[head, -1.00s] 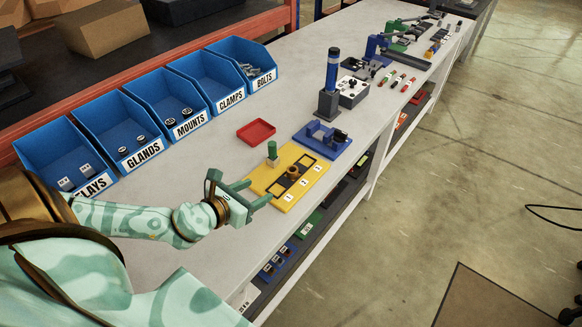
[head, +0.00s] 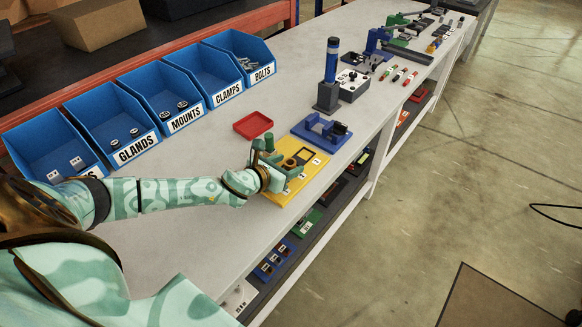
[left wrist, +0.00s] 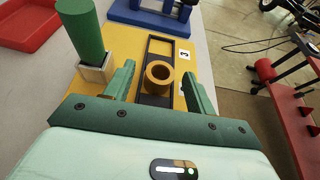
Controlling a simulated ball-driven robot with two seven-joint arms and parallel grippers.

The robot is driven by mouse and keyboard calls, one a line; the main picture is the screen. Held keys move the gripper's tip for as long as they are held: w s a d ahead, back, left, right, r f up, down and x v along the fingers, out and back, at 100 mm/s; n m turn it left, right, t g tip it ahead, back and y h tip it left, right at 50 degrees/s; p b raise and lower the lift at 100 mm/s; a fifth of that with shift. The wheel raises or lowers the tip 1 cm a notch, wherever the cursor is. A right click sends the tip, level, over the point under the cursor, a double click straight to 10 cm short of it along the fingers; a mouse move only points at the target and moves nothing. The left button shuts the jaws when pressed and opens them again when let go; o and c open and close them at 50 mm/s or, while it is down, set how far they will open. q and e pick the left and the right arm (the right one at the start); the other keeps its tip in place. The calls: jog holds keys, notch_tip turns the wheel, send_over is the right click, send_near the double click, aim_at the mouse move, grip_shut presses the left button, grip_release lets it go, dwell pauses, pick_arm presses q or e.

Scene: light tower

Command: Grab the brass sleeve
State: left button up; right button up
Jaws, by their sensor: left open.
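The brass sleeve (left wrist: 159,74) is a short, thick ring standing upright with its hole facing up. It sits at a black slotted strip (left wrist: 157,99) on the yellow board (left wrist: 200,62). In the head view the sleeve (head: 291,162) shows just beyond my left gripper. My left gripper (left wrist: 158,84) is open, with one green finger on each side of the sleeve in the wrist view; I cannot tell whether they touch it. In the head view the left gripper (head: 283,164) is low over the yellow board. My right gripper is not in view.
A green cylinder (left wrist: 87,30) stands in a pale square block (left wrist: 95,73) close beside the left finger. A red tray (head: 253,124) and a blue fixture (head: 321,131) lie beyond the board. Blue bins (head: 107,127) line the back. Bare bench lies in front of them.

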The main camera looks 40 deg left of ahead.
pick_arm(q)
jog(key=c, duration=1.1)
jog(key=shift+o, duration=0.2)
jog(key=shift+r, duration=0.15)
